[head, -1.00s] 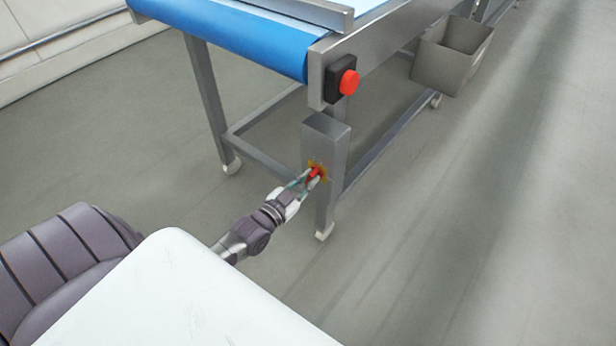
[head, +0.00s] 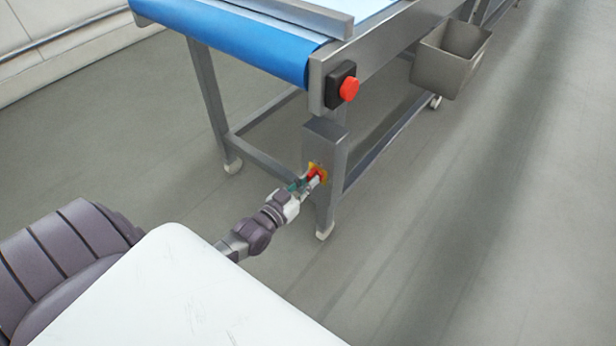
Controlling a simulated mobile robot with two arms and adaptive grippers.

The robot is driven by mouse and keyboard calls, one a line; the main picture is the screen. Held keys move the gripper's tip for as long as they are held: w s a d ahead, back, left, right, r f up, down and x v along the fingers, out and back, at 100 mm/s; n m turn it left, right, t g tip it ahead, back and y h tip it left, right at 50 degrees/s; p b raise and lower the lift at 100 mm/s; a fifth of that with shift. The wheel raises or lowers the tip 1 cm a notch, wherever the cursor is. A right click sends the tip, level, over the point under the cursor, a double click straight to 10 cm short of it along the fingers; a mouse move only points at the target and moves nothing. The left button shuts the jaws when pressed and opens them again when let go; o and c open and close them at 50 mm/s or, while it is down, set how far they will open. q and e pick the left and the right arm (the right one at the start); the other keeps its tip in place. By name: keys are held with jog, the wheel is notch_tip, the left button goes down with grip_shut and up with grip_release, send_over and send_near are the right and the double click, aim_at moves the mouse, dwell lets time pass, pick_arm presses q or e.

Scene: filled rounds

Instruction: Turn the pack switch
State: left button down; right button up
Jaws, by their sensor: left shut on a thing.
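The pack switch (head: 317,173) is a small red handle on a yellow plate. It sits on the front of a grey metal box (head: 326,130) fixed at the conveyor's near leg. My left gripper (head: 311,179) reaches it from the lower left and is shut on the red handle. The fingers partly cover the handle, so its exact angle is hard to tell. My right gripper is not in the head view.
A conveyor with a blue belt (head: 230,40) stands above the box. A red push button (head: 349,89) on a black housing is on its frame end. A grey bin (head: 445,65) hangs at the conveyor's side. The floor to the right is clear.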

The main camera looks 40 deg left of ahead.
pick_arm(q)
jog(key=c, duration=1.2)
grip_release()
jog(key=shift+s, duration=0.1)
jog(key=s, duration=0.8)
jog(key=s+a, duration=0.1)
jog(key=s, duration=0.2)
jog(key=shift+s, duration=0.4)
